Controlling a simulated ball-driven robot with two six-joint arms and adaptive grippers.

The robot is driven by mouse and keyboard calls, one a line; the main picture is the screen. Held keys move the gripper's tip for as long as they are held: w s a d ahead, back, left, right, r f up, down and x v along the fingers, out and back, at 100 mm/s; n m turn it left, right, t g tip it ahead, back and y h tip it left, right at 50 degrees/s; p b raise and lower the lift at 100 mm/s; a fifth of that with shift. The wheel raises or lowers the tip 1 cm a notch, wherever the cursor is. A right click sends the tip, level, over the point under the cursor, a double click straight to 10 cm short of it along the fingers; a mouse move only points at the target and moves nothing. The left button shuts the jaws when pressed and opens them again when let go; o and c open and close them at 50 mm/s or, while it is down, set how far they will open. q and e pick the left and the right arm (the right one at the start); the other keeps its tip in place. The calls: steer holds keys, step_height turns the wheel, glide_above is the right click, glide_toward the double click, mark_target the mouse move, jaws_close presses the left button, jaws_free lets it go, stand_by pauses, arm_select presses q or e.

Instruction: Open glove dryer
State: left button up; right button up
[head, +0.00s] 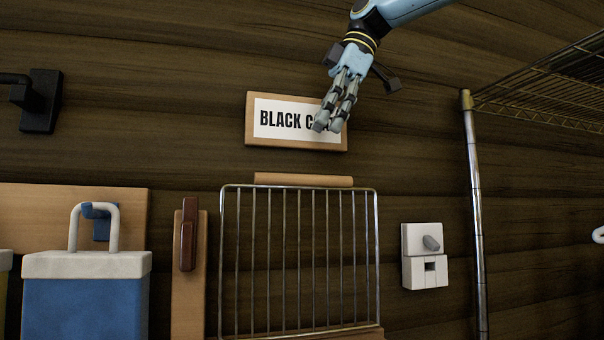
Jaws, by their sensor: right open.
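No thing in view is marked as a glove dryer. A wire rack (301,190) with upright metal bars and a wooden bar (303,180) along its top edge stands against the plank wall at lower centre; I cannot tell whether it is the glove dryer. My right gripper (328,125) reaches in from the top, above the rack and apart from it. Its fingers point down, open and empty, in front of a framed sign (285,120) and hide part of its lettering, which starts "BLACK C". My left gripper is not in view.
A blue box with a white lid (86,265) and handle is at lower left. A brown handle on a wooden board (188,235) is beside the rack. A white switch box (424,256) and a metal shelf post (475,200) are to the right. A black bracket (42,102) is upper left.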

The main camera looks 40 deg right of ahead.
steer(key=p+x, duration=0.1)
steer(key=x, duration=0.9)
steer(key=shift+a+f, duration=0.1)
jaws_close()
